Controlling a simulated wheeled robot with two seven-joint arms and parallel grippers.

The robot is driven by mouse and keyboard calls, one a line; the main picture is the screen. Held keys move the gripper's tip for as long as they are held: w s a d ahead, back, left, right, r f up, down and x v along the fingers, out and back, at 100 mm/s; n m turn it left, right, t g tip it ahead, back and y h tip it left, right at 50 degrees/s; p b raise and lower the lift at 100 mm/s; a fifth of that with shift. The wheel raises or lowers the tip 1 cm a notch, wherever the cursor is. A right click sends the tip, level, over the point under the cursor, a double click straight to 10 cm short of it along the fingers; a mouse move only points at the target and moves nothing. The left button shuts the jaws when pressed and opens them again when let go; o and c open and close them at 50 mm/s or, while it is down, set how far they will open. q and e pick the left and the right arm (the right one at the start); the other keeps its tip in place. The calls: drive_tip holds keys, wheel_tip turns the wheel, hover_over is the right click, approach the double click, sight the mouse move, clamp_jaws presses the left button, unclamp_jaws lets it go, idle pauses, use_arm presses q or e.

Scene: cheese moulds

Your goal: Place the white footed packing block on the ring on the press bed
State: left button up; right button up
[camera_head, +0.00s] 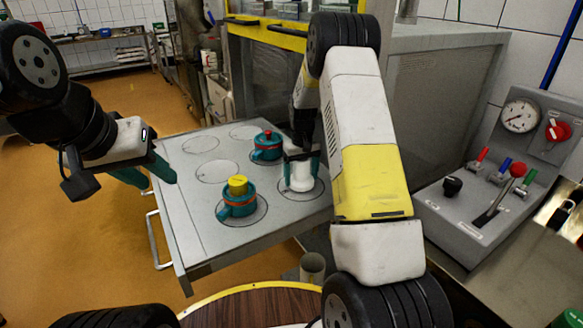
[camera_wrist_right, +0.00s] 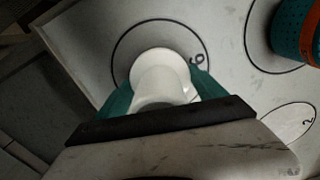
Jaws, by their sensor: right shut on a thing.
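The white footed packing block (camera_head: 301,180) is at the right side of the press bed (camera_head: 190,225). It also shows in the right wrist view (camera_wrist_right: 160,72), inside or above a black ring (camera_wrist_right: 116,58) marked with what looks like a 6. That ring also shows in the head view (camera_head: 318,192). I cannot tell whether the block's foot touches the bed. My right gripper (camera_head: 302,172) is shut on the block, with teal fingers on both sides. My left gripper (camera_head: 150,176) is open and empty, left of the bed.
A teal mould with a yellow top (camera_head: 238,195) stands in a ring to the left of the block. A teal mould with a red top (camera_head: 267,145) stands behind it. Several rings on the left and back of the bed are empty. A control panel (camera_head: 480,190) is at the right.

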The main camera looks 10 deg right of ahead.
drive_tip(key=shift+f, duration=0.2)
drive_tip(key=shift+f, duration=0.1)
drive_tip(key=o, duration=1.8)
drive_tip(key=shift+f, duration=0.1)
drive_tip(key=shift+c, duration=0.2)
wheel_tip(320, 180, up, 8)
drive_tip(key=shift+f, duration=0.1)
